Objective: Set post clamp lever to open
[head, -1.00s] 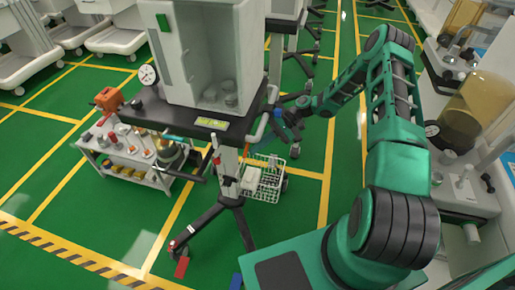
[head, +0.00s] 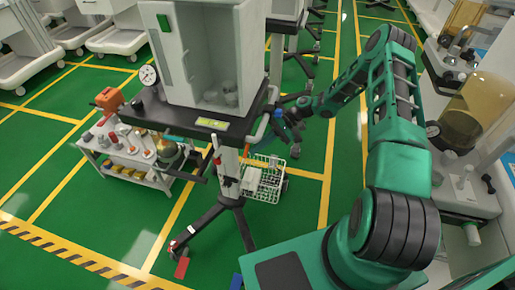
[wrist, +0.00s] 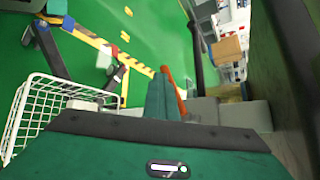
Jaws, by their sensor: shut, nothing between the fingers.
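The cart's post (head: 229,165) stands below the dark cart top in the head view. My gripper (head: 285,133) is right of the post, below the cart top's right edge, and small in this view. In the wrist view my gripper's teal fingers (wrist: 162,100) are together and empty. An orange-red bar (wrist: 174,88) shows just beyond and right of the fingertips; I cannot tell whether it is the lever or whether the fingers touch it.
A white wire basket (head: 266,183) hangs right of the post; it is at the left in the wrist view (wrist: 38,112). The dark cart top (head: 190,122) is close above my gripper. A loaded trolley (head: 130,155) stands at left.

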